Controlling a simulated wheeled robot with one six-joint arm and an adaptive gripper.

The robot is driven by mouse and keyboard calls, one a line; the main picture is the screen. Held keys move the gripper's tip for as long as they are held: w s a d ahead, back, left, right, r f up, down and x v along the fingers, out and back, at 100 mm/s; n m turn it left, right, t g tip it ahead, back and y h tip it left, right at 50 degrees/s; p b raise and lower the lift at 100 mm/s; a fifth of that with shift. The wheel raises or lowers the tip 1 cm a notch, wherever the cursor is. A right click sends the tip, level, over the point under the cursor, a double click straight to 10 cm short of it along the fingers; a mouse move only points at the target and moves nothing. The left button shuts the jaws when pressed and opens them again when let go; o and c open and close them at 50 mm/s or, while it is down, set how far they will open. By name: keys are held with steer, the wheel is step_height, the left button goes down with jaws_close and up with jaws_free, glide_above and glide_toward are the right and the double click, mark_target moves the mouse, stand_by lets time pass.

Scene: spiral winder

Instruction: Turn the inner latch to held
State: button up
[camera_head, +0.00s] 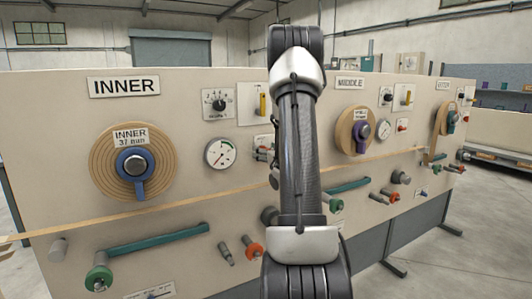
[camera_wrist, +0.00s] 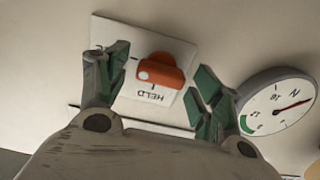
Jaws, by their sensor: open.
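The inner latch (camera_wrist: 162,68) is an orange-red knob on a white plate (camera_wrist: 106,29) in the wrist view. Its long side lies roughly across the picture, with a white dot at its left end. The word HELD shows upside down just below the knob, and the dot is not squarely on it. My gripper (camera_wrist: 162,75) is open, with one green-padded finger left of the knob and the other right of it. I see a gap on the right; touch on the left cannot be told. In the head view my gripper (camera_head: 264,151) is small and partly hidden by my arm, at the panel.
A round gauge (camera_wrist: 277,107) with a red needle sits close to the right finger; it also shows in the head view (camera_head: 220,153). The INNER spool (camera_head: 105,160), a yellow lever (camera_head: 262,104) and a green bar (camera_head: 150,242) are nearby on the panel.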

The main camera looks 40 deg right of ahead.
steer(key=c, duration=1)
steer(key=shift+a+f+n, duration=0.1)
steer(key=shift+f+n, duration=0.05)
steer(key=shift+n, duration=4.3)
steer(key=shift+a+f+n, duration=0.1)
steer(key=shift+n, duration=4.35)
steer(key=o, duration=1)
